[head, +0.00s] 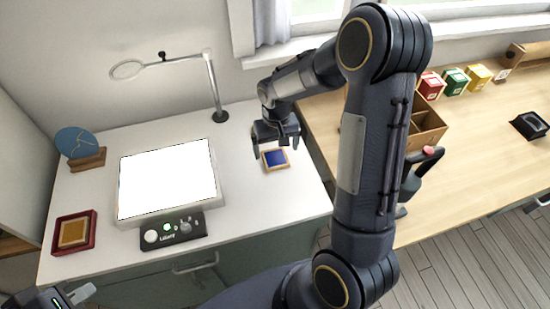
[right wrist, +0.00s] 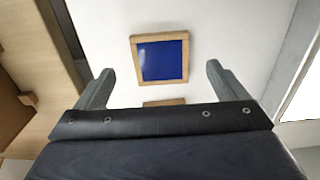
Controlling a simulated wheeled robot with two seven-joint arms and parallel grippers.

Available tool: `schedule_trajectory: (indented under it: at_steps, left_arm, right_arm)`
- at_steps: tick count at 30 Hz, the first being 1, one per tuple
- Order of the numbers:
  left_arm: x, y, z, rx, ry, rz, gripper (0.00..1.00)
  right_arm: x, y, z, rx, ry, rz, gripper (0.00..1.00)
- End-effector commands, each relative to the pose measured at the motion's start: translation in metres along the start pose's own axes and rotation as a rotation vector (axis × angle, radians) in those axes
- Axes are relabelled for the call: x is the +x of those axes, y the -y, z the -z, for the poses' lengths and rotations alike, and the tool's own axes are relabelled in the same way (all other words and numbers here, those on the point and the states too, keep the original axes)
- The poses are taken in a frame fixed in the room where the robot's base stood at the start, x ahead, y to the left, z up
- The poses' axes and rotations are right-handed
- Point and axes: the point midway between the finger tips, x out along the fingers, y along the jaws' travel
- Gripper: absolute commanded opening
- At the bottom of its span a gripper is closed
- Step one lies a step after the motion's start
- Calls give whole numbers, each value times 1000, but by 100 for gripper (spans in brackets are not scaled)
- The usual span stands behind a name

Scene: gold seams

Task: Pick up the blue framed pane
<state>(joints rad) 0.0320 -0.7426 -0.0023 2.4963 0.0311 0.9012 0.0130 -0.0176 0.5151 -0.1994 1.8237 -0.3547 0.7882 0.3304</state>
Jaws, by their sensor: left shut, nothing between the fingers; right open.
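The blue framed pane (head: 275,158), a blue square in a light wooden frame, lies on the white table right of the light box. My right gripper (head: 275,150) is open above it, its fingers partly overlapping the pane in the head view. In the right wrist view the whole pane (right wrist: 161,58) shows beyond and between the two spread fingertips (right wrist: 159,72), with nothing held. A strip of wood (right wrist: 165,102) shows nearer the palm, mostly hidden. My left gripper (head: 78,294) is shut and empty at the lower left corner, partly cut off.
The lit panel (head: 168,180) has a control box (head: 172,234) in front. A magnifier lamp (head: 213,90) stands behind. A blue disc on a wooden stand (head: 80,150) and a red tray with a gold square (head: 75,232) are at left. A wooden bench (head: 465,155) with small coloured boxes is at right.

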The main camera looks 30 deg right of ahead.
Motion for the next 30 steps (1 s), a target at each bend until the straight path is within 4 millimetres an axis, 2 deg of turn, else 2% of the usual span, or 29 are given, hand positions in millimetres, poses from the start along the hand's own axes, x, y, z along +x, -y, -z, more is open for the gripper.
schedule_trajectory:
  at_steps: [6, 9, 17, 29, 30]
  left_arm:
    - [-6, -3, 3, 0, 0, 0, 0]
    - [-7, -3, 4, 0, 0, 0, 0]
    - [-7, -3, 3, 0, 0, 0, 0]
    - [-7, -3, 3, 0, 0, 0, 0]
    - [-7, -3, 3, 0, 0, 0, 0]
  right_arm:
    - [33, 1, 2, 0, 5, -1, 93]
    - [42, 1, 2, 0, 3, 0, 93]
    - [46, 1, 2, 1, 0, 1, 93]
    - [45, 1, 2, 0, 0, 1, 43]
    - [45, 1, 2, 0, 0, 1, 42]
